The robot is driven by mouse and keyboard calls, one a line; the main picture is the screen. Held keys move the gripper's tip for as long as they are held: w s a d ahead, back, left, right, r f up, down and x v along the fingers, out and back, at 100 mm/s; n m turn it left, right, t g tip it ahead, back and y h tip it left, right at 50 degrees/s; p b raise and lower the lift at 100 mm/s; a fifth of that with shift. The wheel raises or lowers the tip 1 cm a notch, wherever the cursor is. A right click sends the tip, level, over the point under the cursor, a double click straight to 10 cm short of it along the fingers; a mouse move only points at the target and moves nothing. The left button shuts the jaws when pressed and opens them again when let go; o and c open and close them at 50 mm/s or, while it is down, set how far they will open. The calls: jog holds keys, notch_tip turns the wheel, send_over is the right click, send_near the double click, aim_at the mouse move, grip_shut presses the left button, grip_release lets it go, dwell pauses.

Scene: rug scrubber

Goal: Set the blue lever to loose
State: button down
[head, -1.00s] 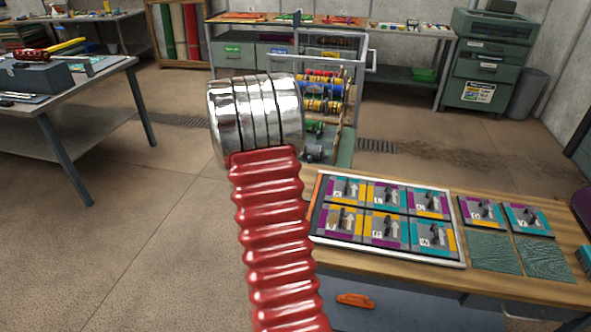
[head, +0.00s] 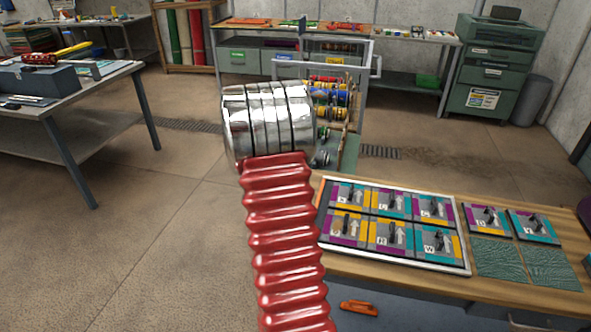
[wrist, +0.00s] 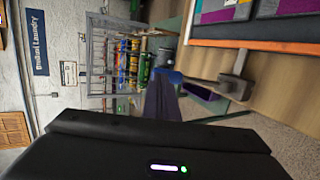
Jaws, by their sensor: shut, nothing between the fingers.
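My gripper (wrist: 162,100) shows in the wrist view as a dark tapered shape above its black housing, with the fingers closed together and nothing visible held. Just beyond its tip is a small blue piece (wrist: 168,76) at the end of a greyish bar. It may be the blue lever, but it is too small and partly covered to be sure. I cannot tell whether the gripper touches it, nor how the lever is set. In the head view my arm hides the gripper, and no blue lever can be made out.
A wooden bench (head: 400,278) at right carries a framed tray (head: 322,228) of several lever tiles, with two more tiles and green textured pads beside it. A metal cart (head: 365,95) with coloured spools stands behind my arm. A table (head: 100,75) is at left. Open floor lies between.

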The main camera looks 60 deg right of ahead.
jog(key=r+v, duration=0.2)
jog(key=v, duration=1.1)
jog(key=shift+w+d, duration=0.15)
jog(key=shift+d, duration=0.25)
